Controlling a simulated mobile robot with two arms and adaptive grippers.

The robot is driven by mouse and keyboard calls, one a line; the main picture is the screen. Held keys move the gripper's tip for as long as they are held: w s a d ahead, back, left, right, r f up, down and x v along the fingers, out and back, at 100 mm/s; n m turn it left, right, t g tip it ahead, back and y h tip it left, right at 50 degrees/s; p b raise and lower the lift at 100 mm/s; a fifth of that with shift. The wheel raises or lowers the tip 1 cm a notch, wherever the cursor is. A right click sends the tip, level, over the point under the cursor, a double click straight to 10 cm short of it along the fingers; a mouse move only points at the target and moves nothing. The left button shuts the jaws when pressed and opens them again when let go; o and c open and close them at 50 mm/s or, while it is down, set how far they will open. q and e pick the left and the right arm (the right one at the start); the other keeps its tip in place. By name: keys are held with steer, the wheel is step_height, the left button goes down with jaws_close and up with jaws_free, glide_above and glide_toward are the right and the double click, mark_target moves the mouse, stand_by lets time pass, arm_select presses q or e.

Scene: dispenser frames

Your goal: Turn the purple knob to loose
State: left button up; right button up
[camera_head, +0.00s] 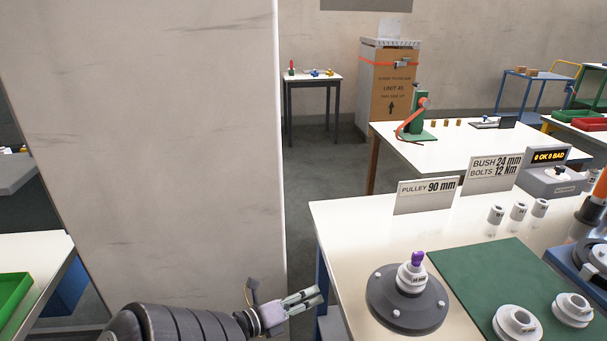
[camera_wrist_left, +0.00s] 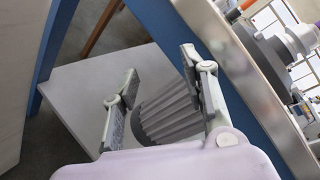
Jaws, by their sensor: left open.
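The purple knob (camera_head: 417,258) stands upright on top of a pale stepped hub (camera_head: 411,277), which sits on a dark round base (camera_head: 380,305) with small bolts on the white table. My left gripper (camera_head: 312,297) is to the left of the knob, at the table's left edge, apart from it and empty. Its two fingers stand apart in the left wrist view (camera_wrist_left: 158,65). I cannot make out the knob's markings. My right gripper is not in view.
A green mat (camera_head: 490,275) with pale ring-shaped parts (camera_head: 516,322) lies right of the base. Signs (camera_head: 427,196) and small pale bushes (camera_head: 519,211) stand behind. A pale pillar (camera_head: 170,130) rises at left. The white tabletop (camera_head: 350,235) is clear at its back left.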

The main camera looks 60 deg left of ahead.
arm_select(q)
steer(key=shift+s+a+f+n+y, duration=0.15)
steer(key=shift+f+n, duration=0.25)
steer(key=shift+f, duration=0.25)
steer(key=shift+s+d+f+n+y, duration=0.15)
steer(key=shift+f+n, duration=0.25)
steer(key=shift+f, duration=0.2)
steer(key=shift+a, duration=0.1)
